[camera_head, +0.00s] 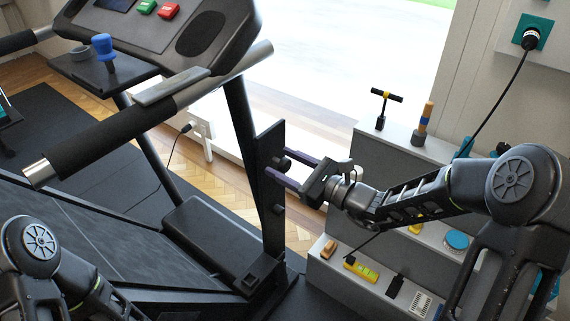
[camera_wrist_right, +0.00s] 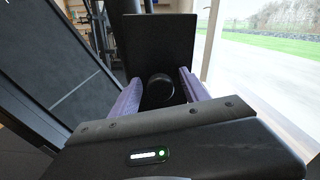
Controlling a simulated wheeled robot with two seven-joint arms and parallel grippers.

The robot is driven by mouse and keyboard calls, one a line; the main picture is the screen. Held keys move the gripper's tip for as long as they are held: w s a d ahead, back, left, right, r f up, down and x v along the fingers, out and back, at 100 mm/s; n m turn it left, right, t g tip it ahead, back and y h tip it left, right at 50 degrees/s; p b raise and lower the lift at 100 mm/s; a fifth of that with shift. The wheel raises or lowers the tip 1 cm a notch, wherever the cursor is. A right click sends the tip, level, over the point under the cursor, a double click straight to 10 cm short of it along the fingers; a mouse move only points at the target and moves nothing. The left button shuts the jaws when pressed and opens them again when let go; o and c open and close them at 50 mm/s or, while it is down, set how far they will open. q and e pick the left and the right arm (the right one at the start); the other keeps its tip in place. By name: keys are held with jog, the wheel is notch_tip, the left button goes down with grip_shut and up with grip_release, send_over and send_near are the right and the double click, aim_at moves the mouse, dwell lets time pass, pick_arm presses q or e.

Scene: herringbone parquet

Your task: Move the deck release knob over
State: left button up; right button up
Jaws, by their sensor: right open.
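A black round knob (camera_head: 283,164) sits on a dark upright plate (camera_head: 269,142) on the treadmill's near post. It also shows in the right wrist view (camera_wrist_right: 160,88), in front of the black plate (camera_wrist_right: 160,45). My right gripper (camera_head: 277,161) is open, its purple fingers pointing at the plate. In the right wrist view its fingers (camera_wrist_right: 159,79) stand on either side of the knob, with no clear contact visible. A second dark knob (camera_head: 278,209) shows lower on the post. My left gripper is out of view; only part of my left arm shows at lower left.
The treadmill console (camera_head: 190,35) and handrail (camera_head: 110,135) stand at left, with a blue-topped knob (camera_head: 103,45) on a side shelf. A grey stepped shelf (camera_head: 395,160) with several small items lies below my right arm. A black cable hangs from a wall socket (camera_head: 532,35).

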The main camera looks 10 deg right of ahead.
grip_shut()
dwell(0.5)
